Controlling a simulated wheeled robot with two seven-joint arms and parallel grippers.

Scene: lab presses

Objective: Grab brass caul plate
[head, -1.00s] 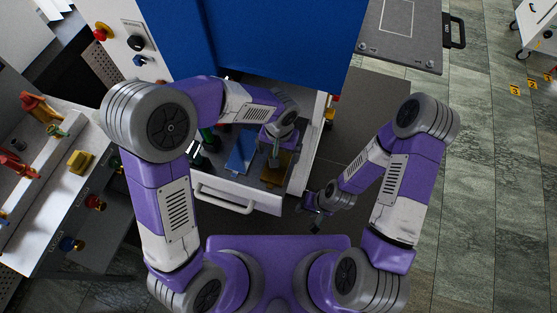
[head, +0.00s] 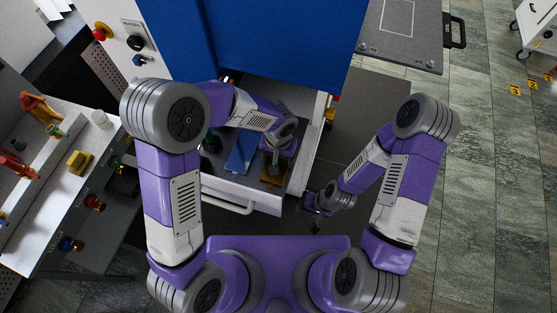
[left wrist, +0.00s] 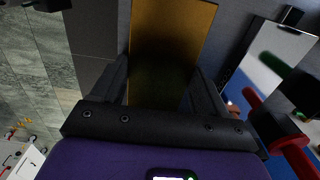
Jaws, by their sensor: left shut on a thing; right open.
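The brass caul plate (head: 272,181) is at the right end of the open drawer (head: 262,203), partly hidden under my left gripper. My left gripper (head: 275,168) reaches down into the drawer and is shut on the brass plate. In the left wrist view the plate (left wrist: 170,42) runs up from between the two fingers (left wrist: 163,90); its near end is in shadow. I cannot tell whether the plate is clear of the drawer floor. My right gripper (head: 313,213) is open and empty, outside the drawer at its front right.
A blue plate (head: 241,152) lies in the drawer left of the brass one. The blue press panel (head: 280,45) hangs above the drawer's back. A side bench (head: 60,205) with a yellow block (head: 79,161) and knobs stands at left.

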